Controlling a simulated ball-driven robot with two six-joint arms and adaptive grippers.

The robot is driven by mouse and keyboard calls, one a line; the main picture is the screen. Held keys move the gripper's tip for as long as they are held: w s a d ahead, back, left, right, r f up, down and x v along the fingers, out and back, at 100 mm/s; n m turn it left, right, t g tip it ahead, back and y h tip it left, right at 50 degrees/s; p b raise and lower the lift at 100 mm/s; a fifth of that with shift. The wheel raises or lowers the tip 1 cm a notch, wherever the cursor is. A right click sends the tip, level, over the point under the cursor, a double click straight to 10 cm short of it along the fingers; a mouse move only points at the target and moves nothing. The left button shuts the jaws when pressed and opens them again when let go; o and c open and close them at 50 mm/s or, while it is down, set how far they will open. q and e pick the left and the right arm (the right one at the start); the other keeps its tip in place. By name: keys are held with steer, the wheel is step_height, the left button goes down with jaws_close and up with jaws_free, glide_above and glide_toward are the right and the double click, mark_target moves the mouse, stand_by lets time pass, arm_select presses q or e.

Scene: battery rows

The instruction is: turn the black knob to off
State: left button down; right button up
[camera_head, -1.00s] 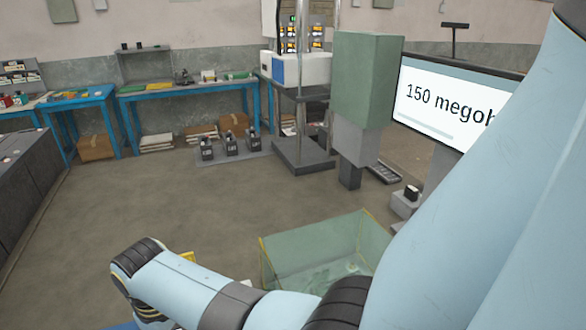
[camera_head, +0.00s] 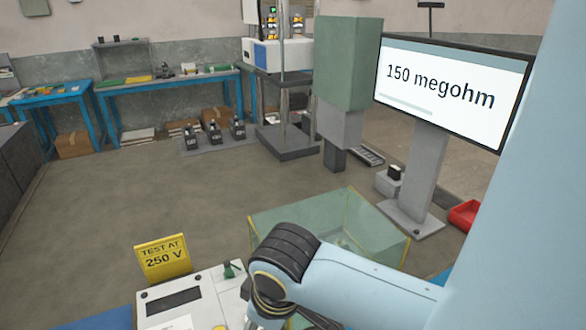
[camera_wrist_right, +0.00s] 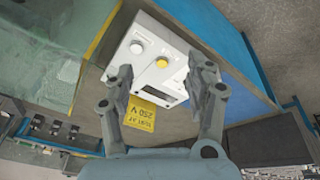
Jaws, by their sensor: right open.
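A white tester box (camera_head: 205,290) stands at the bottom of the head view, with a dark display and a small dark green upright part (camera_head: 231,269) on top. No clearly black knob shows; my arm covers the box's right side. In the wrist view the box (camera_wrist_right: 182,48) shows a pale round knob (camera_wrist_right: 137,47) and a yellow button (camera_wrist_right: 162,62). My right gripper (camera_wrist_right: 163,78) is open, its fingers spread across the view of the box, with nothing visibly held. Whether it touches the box I cannot tell. My left gripper is out of view.
A yellow sign (camera_head: 162,258) reading "TEST AT 250 V" stands behind the box. A clear green-tinted bin (camera_head: 380,235) is just beyond my arm. A monitor (camera_head: 450,90) reading "150 megohm" stands right.

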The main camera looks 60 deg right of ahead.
steer(key=s+d+f+b, duration=0.1)
steer(key=s+f+b, duration=0.2)
steer(key=f, duration=0.9)
steer(key=s+d+f+b, duration=0.1)
steer(key=s+f+b, duration=0.2)
steer(key=f, duration=0.9)
steer(key=shift+s+f+b, duration=0.25)
steer(key=shift+f+b, duration=0.05)
steer(key=shift+b, duration=0.85)
steer(key=shift+d, duration=0.1)
steer(key=shift+w+f, duration=0.1)
